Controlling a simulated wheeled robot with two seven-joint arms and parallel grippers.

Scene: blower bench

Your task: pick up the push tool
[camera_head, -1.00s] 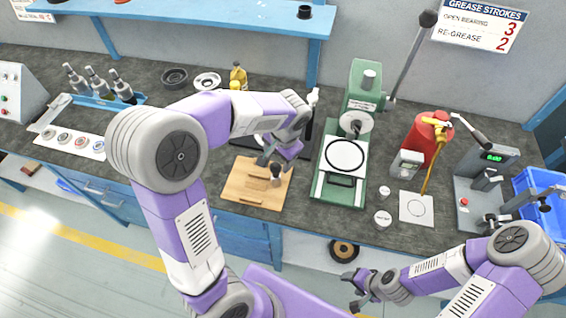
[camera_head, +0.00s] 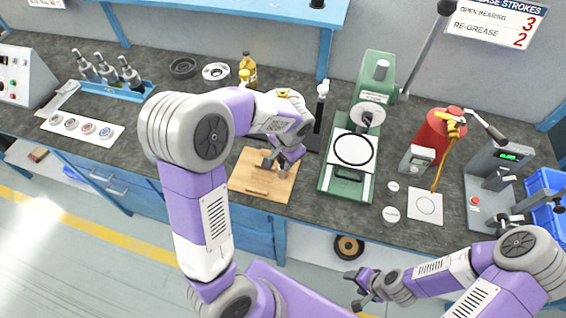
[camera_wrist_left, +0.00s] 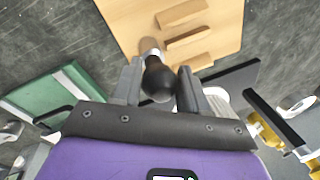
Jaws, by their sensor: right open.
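The push tool (camera_wrist_left: 159,82) has a rounded black knob and a short silver neck. In the head view my left gripper (camera_head: 276,163) is over the wooden board (camera_head: 247,183), and the tool is mostly hidden there. I cannot tell whether its lower end touches the board. The board also shows in the left wrist view (camera_wrist_left: 225,20). My right gripper (camera_head: 356,288) is open and empty, in front of the bench at lower right.
A green press (camera_head: 345,187) stands right of the board. A black-handled piece (camera_head: 321,103) stands on a dark plate behind. A red canister (camera_head: 437,135), small round tins (camera_head: 390,215) and a grey scale-like device (camera_head: 490,180) are further right. Bearing parts (camera_head: 183,67) and bottles lie behind.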

